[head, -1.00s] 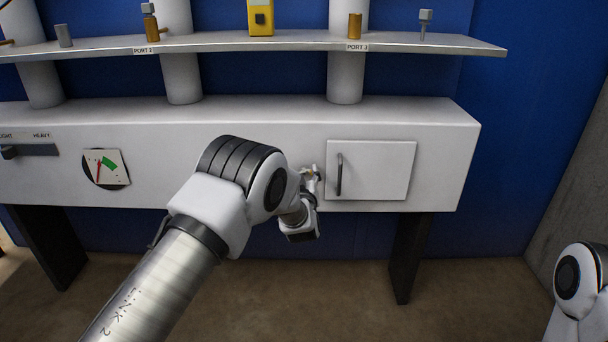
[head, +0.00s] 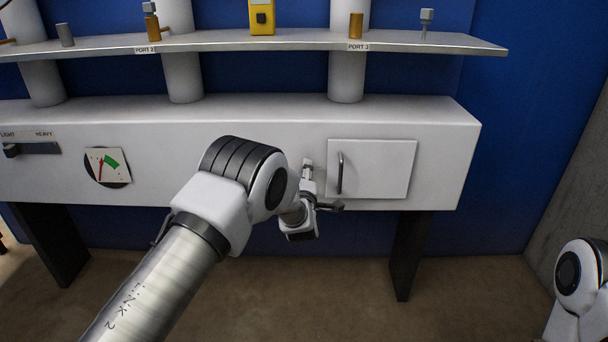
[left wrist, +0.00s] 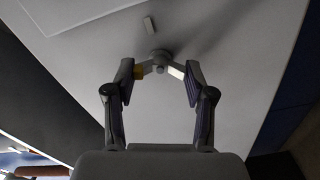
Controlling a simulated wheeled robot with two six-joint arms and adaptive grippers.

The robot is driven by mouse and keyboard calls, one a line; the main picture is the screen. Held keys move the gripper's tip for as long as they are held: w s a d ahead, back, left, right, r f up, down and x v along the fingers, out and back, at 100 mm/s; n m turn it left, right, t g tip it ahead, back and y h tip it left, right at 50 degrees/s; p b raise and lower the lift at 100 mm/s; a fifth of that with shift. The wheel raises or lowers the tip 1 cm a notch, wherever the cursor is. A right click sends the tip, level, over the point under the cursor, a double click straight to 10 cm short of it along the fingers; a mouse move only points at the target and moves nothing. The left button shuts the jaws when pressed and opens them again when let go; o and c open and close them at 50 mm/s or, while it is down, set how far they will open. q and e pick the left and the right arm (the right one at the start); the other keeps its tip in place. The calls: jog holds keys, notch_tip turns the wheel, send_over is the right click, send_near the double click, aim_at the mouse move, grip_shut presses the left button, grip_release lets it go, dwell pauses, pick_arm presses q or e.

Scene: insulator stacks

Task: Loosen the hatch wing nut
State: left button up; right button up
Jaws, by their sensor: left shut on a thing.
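The hatch (head: 385,172) is a white square panel, closed against the front of the white cabinet, with a dark vertical handle (head: 340,173) on its left side. My left gripper (head: 309,185) is at the cabinet front just left of the hatch. In the left wrist view, the wing nut (left wrist: 159,56) is a small grey hub with two wings, one yellowish and one pale. The fingers of my left gripper (left wrist: 158,78) are shut on it, one at each wing. In the head view the nut is mostly hidden by my gripper. My right gripper is out of view.
A small grey tab (left wrist: 150,26) sits on the panel near the nut. A dial gauge (head: 107,167) and a slider (head: 30,150) are further left on the cabinet. A shelf (head: 430,46) with small parts and a yellow device (head: 261,17) runs above.

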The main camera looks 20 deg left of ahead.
pick_arm(q)
jog(key=shift+f+n, duration=0.1)
jog(key=shift+n, duration=2.1)
jog(key=o, duration=1.2)
jog(key=shift+c, duration=0.2)
jog(key=v, duration=1.2)
